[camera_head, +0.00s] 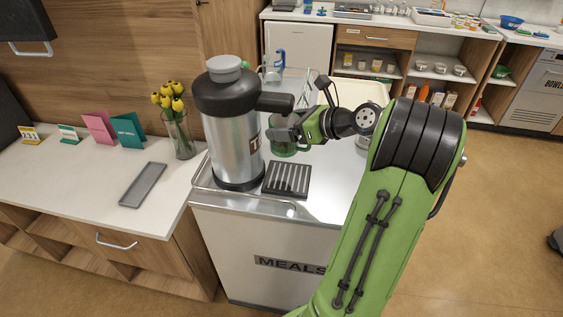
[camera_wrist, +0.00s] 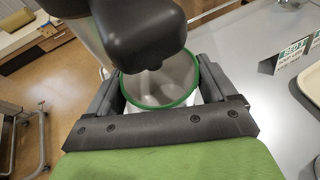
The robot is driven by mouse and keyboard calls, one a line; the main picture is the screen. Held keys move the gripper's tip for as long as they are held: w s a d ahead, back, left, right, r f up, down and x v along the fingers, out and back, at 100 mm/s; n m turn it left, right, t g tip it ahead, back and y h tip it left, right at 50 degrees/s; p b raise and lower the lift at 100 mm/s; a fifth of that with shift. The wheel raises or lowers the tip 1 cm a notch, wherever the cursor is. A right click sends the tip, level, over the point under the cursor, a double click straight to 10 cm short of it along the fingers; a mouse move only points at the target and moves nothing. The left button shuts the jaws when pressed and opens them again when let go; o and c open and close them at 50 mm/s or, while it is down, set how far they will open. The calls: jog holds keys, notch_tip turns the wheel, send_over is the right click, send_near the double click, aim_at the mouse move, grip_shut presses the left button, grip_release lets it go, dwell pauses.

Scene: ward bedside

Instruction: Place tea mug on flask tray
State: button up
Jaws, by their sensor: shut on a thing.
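The tea mug (camera_head: 284,150) is green outside; the wrist view shows its white inside and green rim (camera_wrist: 160,106). My gripper (camera_head: 287,130) is shut on the mug, with a jaw on either side in the wrist view (camera_wrist: 162,80). The mug looks upright, below the black spout (camera_head: 274,102) of the steel flask (camera_head: 234,148). The slatted dark flask tray (camera_head: 287,180) lies at the flask's front right. In the head view the mug is just above the tray's far edge; whether it touches anything is hidden. In the wrist view the spout overhangs the mug.
The meals trolley (camera_head: 330,212) has a raised rail along its front left. A cream tray (camera_head: 362,93) and a blue-handled jug (camera_head: 273,70) stand farther back. A vase of yellow tulips (camera_head: 178,135) and a narrow grey tray (camera_head: 143,185) are on the left counter.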

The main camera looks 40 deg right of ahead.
notch_tip(320, 180, down, 10)
jog(key=b, duration=0.5)
jog(key=shift+f+b, duration=0.1)
jog(key=shift+b, duration=0.25)
jog(key=shift+r, duration=0.2)
